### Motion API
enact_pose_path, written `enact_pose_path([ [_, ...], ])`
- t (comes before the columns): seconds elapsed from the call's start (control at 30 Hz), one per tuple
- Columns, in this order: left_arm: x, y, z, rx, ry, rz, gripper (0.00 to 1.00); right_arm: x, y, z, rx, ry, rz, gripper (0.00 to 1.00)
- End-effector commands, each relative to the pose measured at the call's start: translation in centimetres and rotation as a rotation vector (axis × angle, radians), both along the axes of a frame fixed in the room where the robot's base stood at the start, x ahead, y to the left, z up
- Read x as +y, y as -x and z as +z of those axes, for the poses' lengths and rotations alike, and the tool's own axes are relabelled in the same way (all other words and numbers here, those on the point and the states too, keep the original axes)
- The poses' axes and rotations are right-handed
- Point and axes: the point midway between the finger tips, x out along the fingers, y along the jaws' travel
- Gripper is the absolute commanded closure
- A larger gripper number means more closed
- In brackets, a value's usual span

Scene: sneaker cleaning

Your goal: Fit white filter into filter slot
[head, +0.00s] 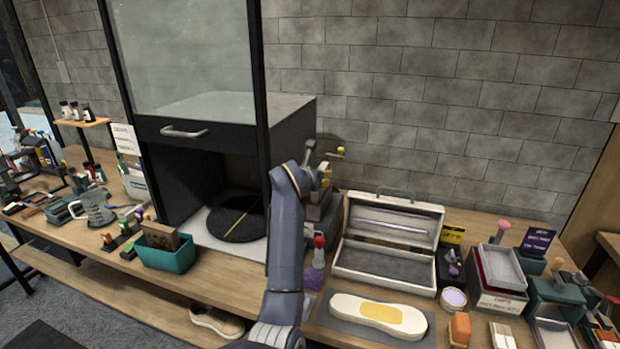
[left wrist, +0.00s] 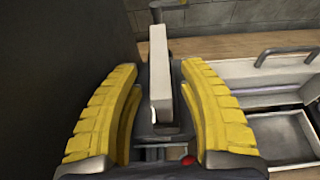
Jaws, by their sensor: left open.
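My left gripper (head: 325,173) is at the end of the arm in the middle of the head view, over a dark grey device (head: 327,212) beside the black cabinet. In the left wrist view the two yellow fingers of this gripper (left wrist: 158,75) are apart. A narrow white block, which looks like the white filter (left wrist: 159,92), stands upright between them with a gap on each side. Its lower end meets a dark housing (left wrist: 158,135); I cannot tell how deep it sits in a slot. The filter is not clear in the head view. My right gripper is not in view.
The black cabinet (head: 185,130) with a glass front rises close on the left. An open white case (head: 390,240) lies right of the device. A red-capped bottle (head: 319,250) stands in front. An insole-shaped pad (head: 380,315) lies on a grey mat.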

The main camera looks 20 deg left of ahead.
Motion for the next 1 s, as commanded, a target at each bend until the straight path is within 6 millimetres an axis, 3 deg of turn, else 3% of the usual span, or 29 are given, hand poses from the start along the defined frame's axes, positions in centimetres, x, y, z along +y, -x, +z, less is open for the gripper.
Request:
enact_pose_path([
  [0.4, 0.0, 5.3, 2.2, -0.001, -0.001, 0.001, 0.59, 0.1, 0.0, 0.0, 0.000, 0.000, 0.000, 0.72],
  [0.6, 0.0, 6.4, 2.6, 0.001, 0.000, 0.000, 0.59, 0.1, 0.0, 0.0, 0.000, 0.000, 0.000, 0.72],
  [1.0, 0.0, 6.6, 2.7, 0.000, 0.000, 0.000, 0.59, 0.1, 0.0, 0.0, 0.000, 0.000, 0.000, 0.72],
])
